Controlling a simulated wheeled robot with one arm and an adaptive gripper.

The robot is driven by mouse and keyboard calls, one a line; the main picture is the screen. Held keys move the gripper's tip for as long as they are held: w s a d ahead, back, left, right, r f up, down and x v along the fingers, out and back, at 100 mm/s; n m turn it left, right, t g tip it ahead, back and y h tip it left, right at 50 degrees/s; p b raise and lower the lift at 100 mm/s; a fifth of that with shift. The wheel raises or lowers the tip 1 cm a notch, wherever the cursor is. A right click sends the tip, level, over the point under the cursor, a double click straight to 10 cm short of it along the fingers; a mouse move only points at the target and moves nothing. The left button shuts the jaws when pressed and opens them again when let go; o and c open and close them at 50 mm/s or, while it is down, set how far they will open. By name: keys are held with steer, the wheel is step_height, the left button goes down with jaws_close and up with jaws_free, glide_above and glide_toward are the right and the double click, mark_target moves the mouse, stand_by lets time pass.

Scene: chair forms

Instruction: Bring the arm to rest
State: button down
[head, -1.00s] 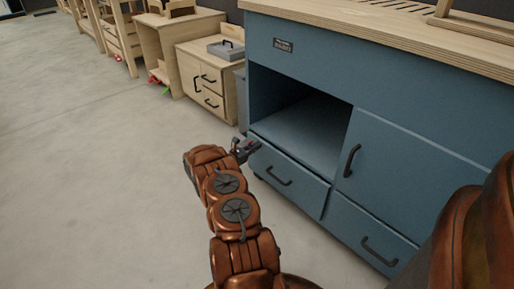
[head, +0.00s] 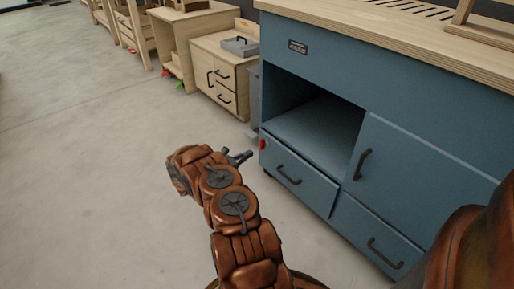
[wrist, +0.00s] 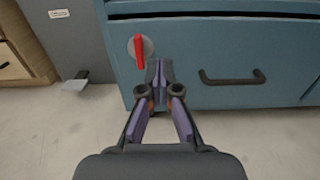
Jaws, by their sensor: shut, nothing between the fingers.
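My gripper (head: 240,157) is at the end of my copper-coloured arm, in the middle of the head view. It is apart from the blue cabinet (head: 345,60), in front of its left end. In the wrist view my gripper (wrist: 157,68) has its fingertips together with nothing between them. A red handle on a round grey base (wrist: 139,50) is on the cabinet front, just left of the fingertips. It also shows as a small red spot in the head view (head: 263,144).
The cabinet has an open compartment (head: 318,130), drawers with dark handles (head: 288,176) and a door (head: 410,150). A wooden cabinet with a grey box (head: 239,46) on top stands further back. A grey pedal-like part (wrist: 75,84) is low at left. Floor to the left is clear.

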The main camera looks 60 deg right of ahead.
steer(key=shift+v, duration=1.4)
steer(key=s+a+r+m+g+y+p, duration=0.15)
steer(key=s+a+r+m+p, duration=0.35)
steer(key=r, duration=0.8)
steer(key=a+r+m+g+y+p, duration=0.15)
steer(key=a+r+p, duration=0.35)
steer(key=r, duration=0.9)
steer(key=s+a+r+m+y+p, duration=0.25)
steer(key=r+p, duration=0.45)
steer(key=r, duration=0.6)
steer(key=s+a+r+m+t+y+p, duration=0.1)
steer(key=s+a+r+t+y+p, duration=0.1)
steer(key=s+a+r+p, duration=0.4)
steer(key=s+a+r+m+t+y+p, duration=0.2)
steer(key=s+a+r+y+p, duration=0.3)
steer(key=a, duration=1.6)
steer(key=s+a+r+m+t+y+p, duration=0.2)
steer(key=s+a+r+p, duration=0.6)
steer(key=r, duration=1)
steer(key=a+t+y+p, duration=0.1)
steer(key=a+y+p, duration=0.1)
steer(key=a+p, duration=0.2)
steer(key=shift+a+r, duration=0.3)
steer(key=shift+a, duration=0.45)
steer(key=shift+s+d+y, duration=0.1)
steer(key=shift+d+y, duration=0.05)
steer(key=shift+y, duration=0.1)
